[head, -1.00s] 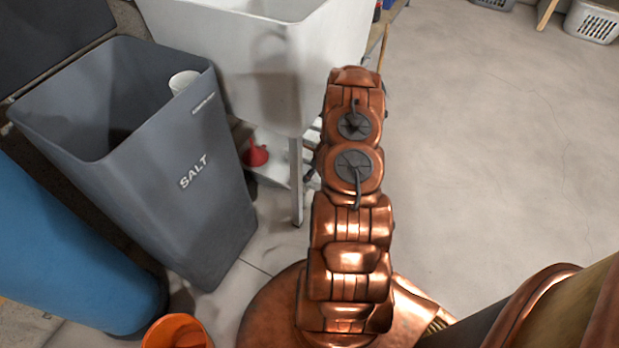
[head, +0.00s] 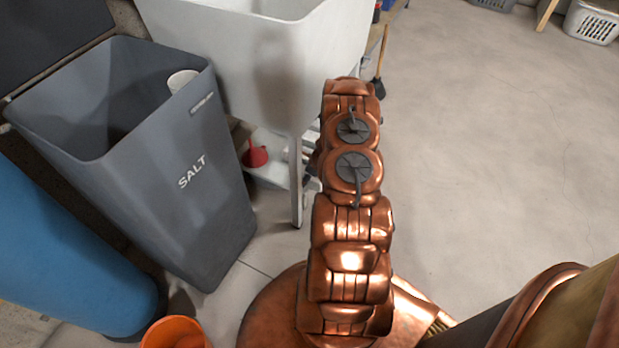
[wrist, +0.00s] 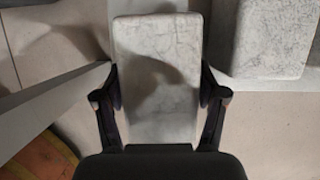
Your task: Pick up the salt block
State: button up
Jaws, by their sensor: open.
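A pale, grey-veined salt block (wrist: 157,75) stretches up the middle of the wrist view. My gripper (wrist: 160,97) is open, with one dark finger at each long side of the block. The fingers are very close to its sides; I cannot tell if they touch it. A second pale block (wrist: 272,38) lies to the right, beyond the right finger. In the head view my arm hides the gripper, and neither block can be made out there.
A grey bin marked SALT (head: 205,225) stands left of my arm, with a white cup at its rim. A white sink (head: 250,60) on legs is behind, with a red funnel (head: 255,155) below. An orange bucket (head: 175,333) is near.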

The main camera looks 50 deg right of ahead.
jog(key=shift+f, duration=0.1)
jog(key=shift+c, duration=0.3)
grip_shut()
dwell(0.4)
